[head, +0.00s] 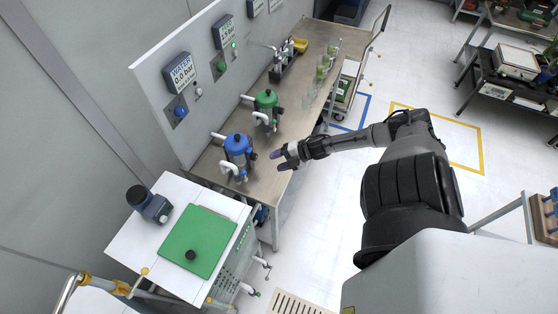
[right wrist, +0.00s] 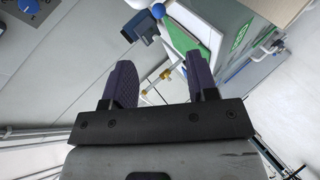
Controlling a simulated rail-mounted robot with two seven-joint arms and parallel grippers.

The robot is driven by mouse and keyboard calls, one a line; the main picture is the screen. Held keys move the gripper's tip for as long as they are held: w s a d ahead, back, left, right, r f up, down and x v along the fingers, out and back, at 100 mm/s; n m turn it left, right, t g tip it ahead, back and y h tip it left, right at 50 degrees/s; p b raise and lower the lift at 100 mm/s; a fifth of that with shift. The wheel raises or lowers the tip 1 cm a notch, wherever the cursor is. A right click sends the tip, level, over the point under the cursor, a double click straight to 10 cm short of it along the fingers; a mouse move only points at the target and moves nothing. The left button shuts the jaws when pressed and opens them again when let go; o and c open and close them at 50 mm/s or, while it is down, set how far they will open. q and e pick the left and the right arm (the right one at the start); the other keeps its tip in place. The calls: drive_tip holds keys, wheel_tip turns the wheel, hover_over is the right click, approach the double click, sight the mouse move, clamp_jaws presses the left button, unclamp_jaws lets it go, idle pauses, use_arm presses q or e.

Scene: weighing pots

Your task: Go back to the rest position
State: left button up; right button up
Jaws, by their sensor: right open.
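My right gripper (head: 281,160) is open and empty in the head view, just right of the blue-topped pot and over the front edge of the bench. In the right wrist view its two dark fingers (right wrist: 160,85) stand apart with nothing between them. The blue-topped pot (head: 238,146) stands upright on the bench near its close end. A green-topped pot (head: 267,101) stands behind it. I see a gap between the gripper and the blue-topped pot. My left gripper shows in neither view.
Clear glasses stand farther back. White floor (head: 330,215) lies open right of the bench.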

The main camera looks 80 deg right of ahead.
idle(0.6)
drive_tip(key=s+d+f+m+g+h, duration=0.2)
drive_tip(key=d+f+m+g+h, duration=0.15)
drive_tip(key=d+m+h, duration=0.35)
drive_tip(key=s+a+r+m+g+h+p, duration=0.1)
drive_tip(key=s+a+r+m+g, duration=0.2)
drive_tip(key=a, duration=0.8)
drive_tip(key=s+a+r+m+g+h+p, duration=0.15)
drive_tip(key=s+a+r+g, duration=0.25)
drive_tip(key=a, duration=0.6)
drive_tip(key=w+a+r+m+t+y+p, duration=0.1)
drive_tip(key=a+r+y+p, duration=0.2)
drive_tip(key=a+r, duration=0.5)
drive_tip(key=w+a+r+m+t+y+p, duration=0.1)
drive_tip(key=a+r+p, duration=0.5)
drive_tip(key=a, duration=0.8)
wheel_tip(320, 180, up, 2)
drive_tip(key=shift+w+a+r+m+y, duration=0.15)
drive_tip(key=shift+w+m+y, duration=0.5)
drive_tip(key=shift+y, duration=0.6)
